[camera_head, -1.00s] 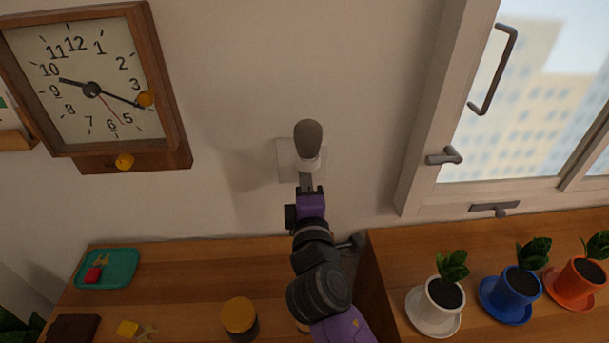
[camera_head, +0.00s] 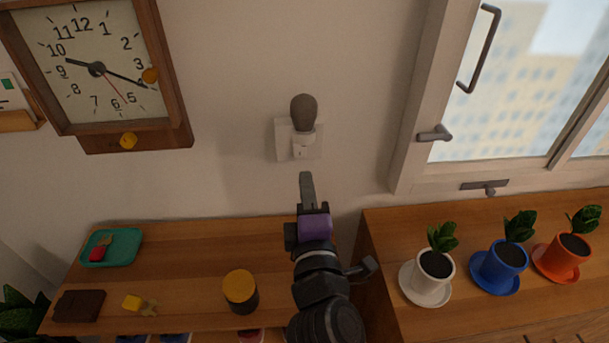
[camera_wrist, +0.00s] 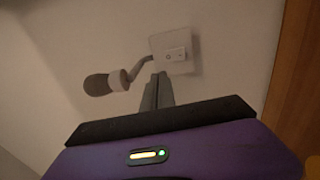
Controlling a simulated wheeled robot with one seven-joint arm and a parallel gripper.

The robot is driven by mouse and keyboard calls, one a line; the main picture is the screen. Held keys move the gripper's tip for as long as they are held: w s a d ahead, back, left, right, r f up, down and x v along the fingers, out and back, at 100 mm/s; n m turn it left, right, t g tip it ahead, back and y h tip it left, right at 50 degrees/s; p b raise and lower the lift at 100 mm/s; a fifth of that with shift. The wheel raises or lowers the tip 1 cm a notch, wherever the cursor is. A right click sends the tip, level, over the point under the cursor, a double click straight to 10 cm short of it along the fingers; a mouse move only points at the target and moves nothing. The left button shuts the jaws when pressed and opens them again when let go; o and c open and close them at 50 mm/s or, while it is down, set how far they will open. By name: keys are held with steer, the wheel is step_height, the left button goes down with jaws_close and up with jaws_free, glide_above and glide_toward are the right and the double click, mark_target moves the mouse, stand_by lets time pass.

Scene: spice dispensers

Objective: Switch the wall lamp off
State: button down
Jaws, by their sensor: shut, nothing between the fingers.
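The wall lamp (camera_head: 303,112) has a rounded grey-brown bulb above a white wall plate (camera_head: 282,143). The bulb looks dark, with no glow. In the wrist view, the lamp (camera_wrist: 97,84) sticks out on a bent arm from the plate, which carries a small white rocker switch (camera_wrist: 176,53). My gripper (camera_head: 306,176) is shut and empty, pointing up just below the plate, apart from it in the head view. In the wrist view, its fingertips (camera_wrist: 160,77) show below and left of the switch. Which way the rocker is tilted is hard to tell.
A wooden clock (camera_head: 97,69) hangs at upper left. A window with a handle (camera_head: 433,134) is at right. Below are a wooden shelf with a teal tray (camera_head: 128,249) and a yellow-lidded jar (camera_head: 240,291), and potted plants (camera_head: 435,266) on a ledge at right.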

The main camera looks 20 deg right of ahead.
steer(key=shift+r+v, duration=0.2)
steer(key=shift+v, duration=0.8)
steer(key=s+a+f+m+t+y, duration=0.1)
steer(key=s+a+f+m+y, duration=0.35)
steer(key=s+y, duration=0.35)
steer(key=s+d+f+m+g, duration=0.1)
steer(key=s+d+f+m, duration=0.1)
steer(key=s, duration=0.7)
steer(key=s+d+f+m+g+h, duration=0.1)
steer(key=s+d+f+m, duration=0.1)
steer(key=s, duration=0.6)
steer(key=s+d+f+m+g+h, duration=0.1)
steer(key=s+d+f+m+g, duration=0.1)
steer(key=s+m, duration=0.4)
steer(key=s+d+f, duration=0.1)
steer(key=s+f, duration=0.1)
steer(key=s, duration=0.1)
steer(key=shift+s, duration=0.3)
